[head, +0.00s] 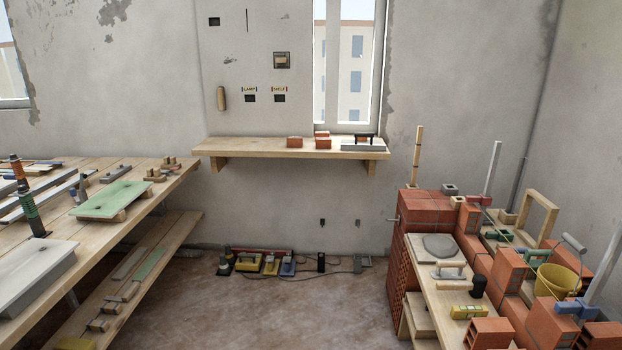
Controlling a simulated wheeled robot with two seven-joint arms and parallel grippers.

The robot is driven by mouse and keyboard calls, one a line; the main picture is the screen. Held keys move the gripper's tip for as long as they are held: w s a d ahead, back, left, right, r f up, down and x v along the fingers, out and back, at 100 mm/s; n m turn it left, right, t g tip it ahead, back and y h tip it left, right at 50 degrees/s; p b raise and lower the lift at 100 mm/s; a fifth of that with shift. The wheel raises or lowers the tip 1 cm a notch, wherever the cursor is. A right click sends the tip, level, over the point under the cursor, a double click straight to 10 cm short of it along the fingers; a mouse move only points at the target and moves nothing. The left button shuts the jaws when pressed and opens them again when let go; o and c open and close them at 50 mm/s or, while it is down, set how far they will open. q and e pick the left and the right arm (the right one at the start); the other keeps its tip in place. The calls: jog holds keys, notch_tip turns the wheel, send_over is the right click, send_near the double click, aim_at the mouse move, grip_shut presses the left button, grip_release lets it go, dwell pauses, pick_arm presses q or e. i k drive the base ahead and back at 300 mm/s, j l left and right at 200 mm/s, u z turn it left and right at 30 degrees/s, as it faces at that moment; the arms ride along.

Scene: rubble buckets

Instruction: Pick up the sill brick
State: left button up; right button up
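A wooden sill shelf (230,146) runs along the back wall under the window. A red brick (294,142) lies alone near its middle. To its right a second red brick (322,144) lies on the shelf, with another red piece (321,133) showing just above it, on or behind it. I cannot tell from the picture which of these is the sill brick. Neither of my grippers shows in the head view, and nothing is seen touching these bricks.
A grey slab with a black-handled tool (363,144) lies at the shelf's right end. A long workbench (150,200) stands at left. Stacked bricks (425,206) and a yellow bucket (556,281) crowd the right. Power tools (248,262) line the back wall. The middle floor is clear.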

aim_at(321, 143)
jog(key=i, duration=0.8)
jog(key=i+j+z, duration=0.15)
jog(key=i, duration=0.65)
jog(key=i+j, duration=0.25)
jog(key=i, duration=0.25)
jog(key=i+j, duration=0.2)
jog(key=i, duration=0.3)
jog(key=i+j, duration=0.25)
jog(key=i, duration=0.25)
jog(key=i+j+z, duration=0.1)
jog(key=i+j, duration=0.15)
jog(key=i, duration=0.3)
jog(key=i+j, duration=0.25)
jog(key=i, duration=0.2)
jog(key=i+j, duration=0.3)
jog(key=i, duration=0.2)
